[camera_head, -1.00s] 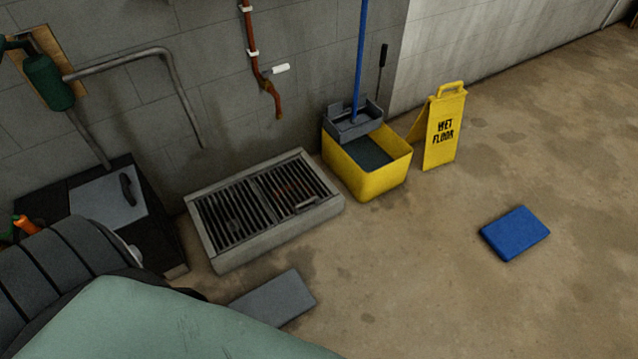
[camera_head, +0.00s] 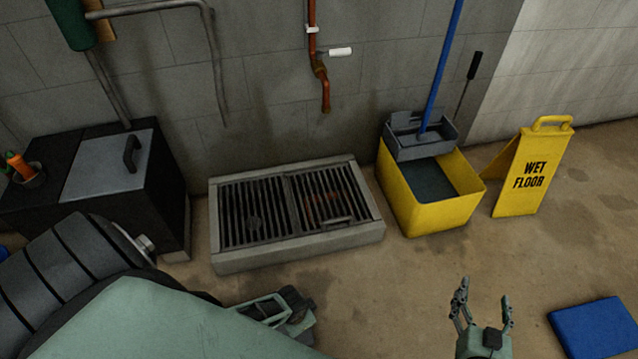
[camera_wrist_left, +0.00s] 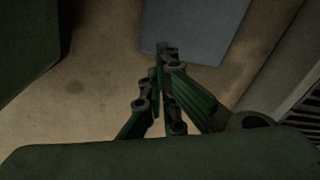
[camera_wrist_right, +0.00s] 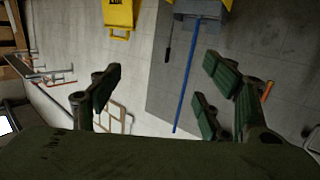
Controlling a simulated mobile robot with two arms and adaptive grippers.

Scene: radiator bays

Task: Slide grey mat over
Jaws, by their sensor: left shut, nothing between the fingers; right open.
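The grey mat (camera_wrist_left: 195,28) shows in the left wrist view as a flat, blue-grey slab on the floor. In the head view it cannot be made out now; my left arm covers that area. My left gripper (camera_wrist_left: 167,60) is shut and empty, with its fingertips overlapping the mat's near edge in the picture; I cannot tell if they touch it. In the head view part of the left gripper (camera_head: 285,308) shows in front of the floor drain. My right gripper (camera_head: 482,300) is open and empty, fingers up, above the floor at the lower right.
A floor drain grate (camera_head: 297,258) in a raised frame lies by the wall. A yellow mop bucket (camera_head: 440,212) and a wet-floor sign (camera_head: 527,180) stand right of it. A blue mat (camera_head: 595,327) lies lower right. A black box (camera_head: 174,205) stands left. Open floor lies between.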

